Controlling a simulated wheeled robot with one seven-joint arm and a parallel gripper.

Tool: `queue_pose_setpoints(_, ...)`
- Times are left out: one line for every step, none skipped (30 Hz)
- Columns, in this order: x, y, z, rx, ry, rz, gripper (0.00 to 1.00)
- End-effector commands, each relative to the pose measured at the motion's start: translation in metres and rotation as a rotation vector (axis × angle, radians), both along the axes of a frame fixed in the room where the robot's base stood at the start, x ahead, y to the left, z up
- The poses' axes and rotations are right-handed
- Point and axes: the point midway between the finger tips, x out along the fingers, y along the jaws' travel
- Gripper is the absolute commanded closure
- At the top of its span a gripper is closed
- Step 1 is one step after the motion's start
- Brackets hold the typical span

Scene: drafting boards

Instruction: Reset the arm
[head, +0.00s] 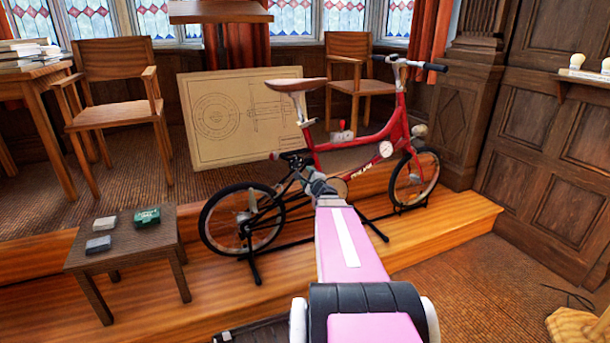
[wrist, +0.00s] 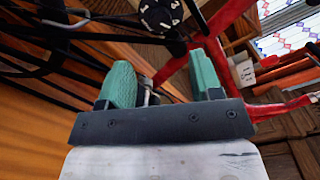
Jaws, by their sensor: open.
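My arm reaches forward from the bottom of the head view, its pink and white link ending beside the red folding bicycle (head: 362,150). My gripper (head: 292,160) is near the middle of the bicycle, below the saddle, and is partly hard to make out against it. In the wrist view my gripper (wrist: 165,68) shows two green fingers standing apart, with dark and red bicycle parts (wrist: 228,18) close beyond them. No held object is clear between the fingers. A small metal part shows beside the left finger; I cannot tell whether they touch.
The bicycle stands on a wooden step (head: 440,228). A small table (head: 122,262) with small boxes is at left. A drawing board (head: 225,125) leans behind, near two wooden chairs (head: 110,85) (head: 350,80). A panelled wall (head: 545,150) bounds the right. Floor at lower right is mostly clear.

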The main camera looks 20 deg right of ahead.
Motion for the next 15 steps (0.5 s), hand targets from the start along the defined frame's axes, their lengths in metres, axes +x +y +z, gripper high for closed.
queue_pose_setpoints(-0.0003,0.0000,0.0000,0.000,0.000,0.000,0.41)
queue_pose_setpoints(0.0000,-0.0001,0.0000,0.000,0.000,0.000,0.41)
queue_pose_setpoints(0.0003,0.0000,-0.0001,0.000,0.000,0.000,0.41)
queue_pose_setpoints(0.0003,0.0000,-0.0001,0.000,0.000,0.000,0.41)
queue_pose_setpoints(0.0004,-0.0001,0.0000,0.000,0.000,0.000,0.41)
queue_pose_setpoints(0.0005,-0.0001,0.0000,0.000,0.000,0.000,0.41)
queue_pose_setpoints(0.0005,-0.0001,0.0000,0.000,0.000,0.000,0.41)
queue_pose_setpoints(0.0005,-0.0001,0.0000,0.000,0.000,0.000,0.41)
queue_pose_setpoints(0.0005,0.0000,0.0000,0.000,0.000,0.000,0.41)
queue_pose_setpoints(0.0005,0.0000,0.0000,0.000,0.000,0.000,0.41)
queue_pose_setpoints(0.0005,0.0000,0.0000,0.000,0.000,0.000,0.41)
queue_pose_setpoints(0.0005,0.0006,0.0000,-0.002,0.000,0.001,0.41)
queue_pose_setpoints(0.0003,0.0018,-0.0001,-0.005,0.001,0.005,0.41)
queue_pose_setpoints(0.0002,0.0040,-0.0002,-0.012,0.002,0.011,0.41)
queue_pose_setpoints(-0.0003,0.0087,-0.0006,-0.024,0.005,0.024,0.41)
